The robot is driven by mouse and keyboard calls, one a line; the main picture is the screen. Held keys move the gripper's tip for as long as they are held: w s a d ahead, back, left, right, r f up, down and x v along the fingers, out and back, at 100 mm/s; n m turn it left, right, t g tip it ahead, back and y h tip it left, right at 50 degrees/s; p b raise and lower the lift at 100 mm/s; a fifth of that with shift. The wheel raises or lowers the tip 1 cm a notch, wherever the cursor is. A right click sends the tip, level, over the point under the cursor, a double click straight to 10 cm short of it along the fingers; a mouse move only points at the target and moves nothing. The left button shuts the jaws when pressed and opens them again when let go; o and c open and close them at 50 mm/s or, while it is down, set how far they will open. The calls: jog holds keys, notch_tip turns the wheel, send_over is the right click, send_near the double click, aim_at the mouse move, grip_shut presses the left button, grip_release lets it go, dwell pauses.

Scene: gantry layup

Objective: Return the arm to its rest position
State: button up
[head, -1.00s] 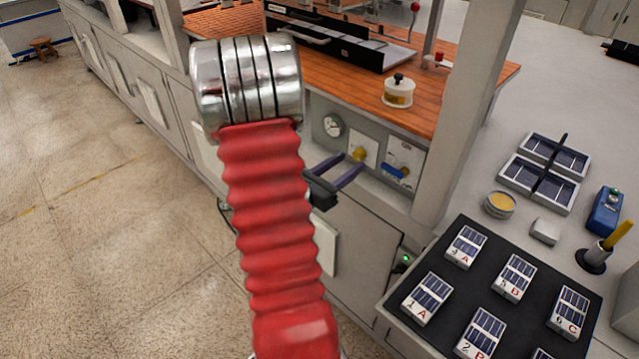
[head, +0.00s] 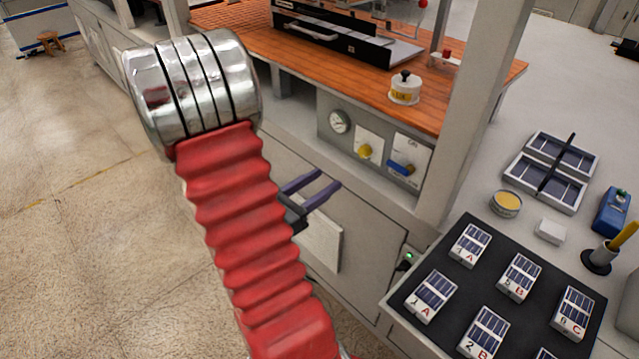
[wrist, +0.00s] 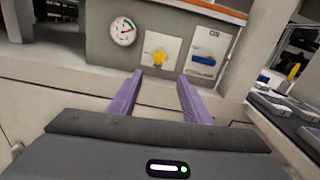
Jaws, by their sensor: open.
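My gripper (head: 320,188) is partly hidden behind my red bellows-covered arm in the head view. Its two purple fingers point up and right toward the front of the grey cabinet. In the wrist view my gripper (wrist: 158,95) shows both fingers apart with nothing between them. Beyond the fingertips is the cabinet's control panel (wrist: 145,40), with a gauge (wrist: 123,31), a yellow knob (wrist: 158,57) and a blue handle (wrist: 204,60). The fingers appear clear of the panel.
At the right, a black mat (head: 455,290) carries several labelled panel tiles. Behind it stand a divided tray (head: 520,172), a round tin (head: 506,203) and a blue device (head: 612,210). A grey post (head: 470,110) rises beside the wooden bench top (head: 440,120). Open floor (head: 80,250) lies left.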

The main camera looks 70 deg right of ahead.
jog(key=shift+a+f, duration=0.1)
dwell(0.7)
jog(key=s+a+f+m+g+y, duration=0.3)
jog(key=s+a+f+m+y, duration=0.2)
jog(key=s+a+m+y, duration=0.15)
jog(key=w+a+m+t+y, duration=0.35)
jog(key=a+m+y, duration=0.2)
jog(key=a, duration=0.45)
jog(key=w+a+r+m+t+y, duration=0.1)
jog(key=w+a+r+m+t, duration=0.15)
jog(key=w+a, duration=0.4)
jog(key=w+a+r+m+t+y, duration=0.1)
jog(key=w+a+r+t, duration=0.1)
jog(key=w+a+t, duration=0.35)
jog(key=w+a+r+n+t+y, duration=0.1)
jog(key=w+a+r+t+y, duration=0.1)
jog(key=a+r, duration=0.9)
jog(key=shift+w+a+r+t+y, duration=0.15)
jog(key=shift+w+a+t+y, duration=0.15)
jog(key=shift+w+a+t, duration=0.55)
